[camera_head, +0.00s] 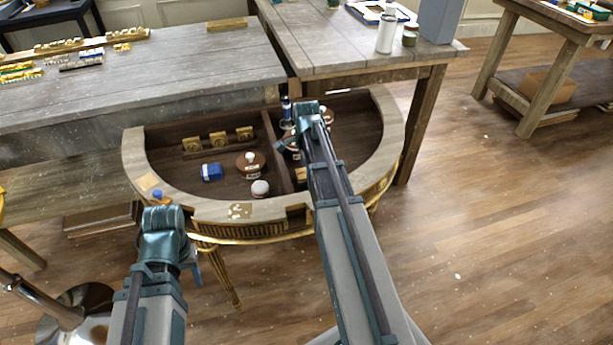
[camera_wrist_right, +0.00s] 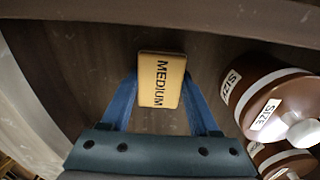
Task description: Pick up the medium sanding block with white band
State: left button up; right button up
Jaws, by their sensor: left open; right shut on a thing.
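A yellow-tan block lettered MEDIUM (camera_wrist_right: 160,80) sits between the two blue fingers of my right gripper (camera_wrist_right: 160,97), which is shut on it. The block's visible face shows no white band; its other sides are hidden. In the head view my right gripper (camera_head: 304,118) is over the right compartment of the half-round console (camera_head: 137,160), its fingers largely hidden by my arm. A small yellow-tan piece (camera_head: 301,174) shows beside my right arm; I cannot tell whether it is the held block. My left gripper (camera_head: 170,235) is open at the console's front left edge.
Brown jars labelled SIZE (camera_wrist_right: 270,95) stand right of the held block. In the left compartment are a blue block with white (camera_head: 211,172), a brown jar (camera_head: 250,164), a white-topped jar (camera_head: 260,188) and a yellow rack (camera_head: 217,140). A divider (camera_head: 276,150) splits the console.

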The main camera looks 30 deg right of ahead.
jog(key=shift+c, duration=0.7)
notch_tip(320, 180, up, 10)
jog(key=p, duration=1)
jog(key=o, duration=0.8)
jog(key=c, duration=0.6)
